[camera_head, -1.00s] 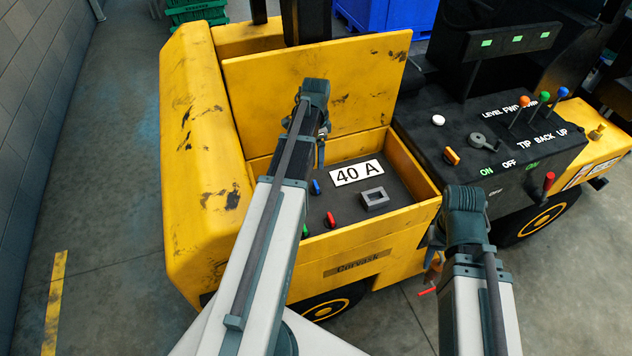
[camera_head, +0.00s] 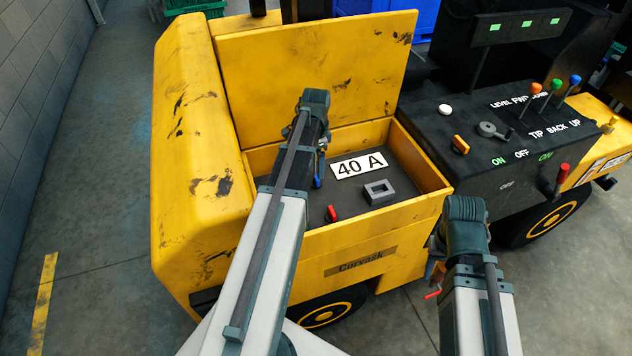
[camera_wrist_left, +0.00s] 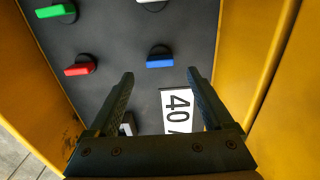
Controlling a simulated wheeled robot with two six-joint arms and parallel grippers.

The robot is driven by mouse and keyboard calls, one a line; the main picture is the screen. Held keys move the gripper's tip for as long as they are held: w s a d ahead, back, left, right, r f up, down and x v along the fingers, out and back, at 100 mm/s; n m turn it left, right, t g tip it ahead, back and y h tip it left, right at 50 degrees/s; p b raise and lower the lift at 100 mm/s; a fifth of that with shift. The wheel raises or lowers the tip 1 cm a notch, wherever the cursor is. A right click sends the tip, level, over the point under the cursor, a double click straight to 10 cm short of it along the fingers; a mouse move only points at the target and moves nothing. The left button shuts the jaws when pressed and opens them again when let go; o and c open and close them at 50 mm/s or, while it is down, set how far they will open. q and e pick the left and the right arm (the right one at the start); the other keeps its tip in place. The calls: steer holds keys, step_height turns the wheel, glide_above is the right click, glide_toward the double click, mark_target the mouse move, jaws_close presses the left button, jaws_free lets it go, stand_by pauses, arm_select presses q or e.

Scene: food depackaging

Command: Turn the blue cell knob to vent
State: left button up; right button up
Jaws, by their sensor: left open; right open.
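The blue cell knob (camera_wrist_left: 160,62) is a small bar on a round black base on the dark panel. In the left wrist view it lies just beyond my open, empty left gripper (camera_wrist_left: 160,76), centred between the fingertips; no contact shows. In the head view the knob (camera_head: 318,183) is partly hidden by the left arm. The red knob (camera_wrist_left: 80,70), green knob (camera_wrist_left: 56,12) and white knob (camera_wrist_left: 150,2) are on the same panel. My right gripper (camera_head: 433,284) is low outside the yellow box, partly hidden by its arm.
Yellow walls (camera_head: 420,160) and a raised lid (camera_head: 320,75) surround the panel. A grey square frame (camera_head: 379,192) and the "40 A" label (camera_head: 360,164) are near the knob. A black console (camera_head: 490,140) with levers stands at right.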

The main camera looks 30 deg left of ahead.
mark_target(316, 176)
arm_select(q)
step_height(316, 176, down, 5)
steer(key=b, duration=0.4)
steer(key=shift+f, duration=0.1)
jaws_close()
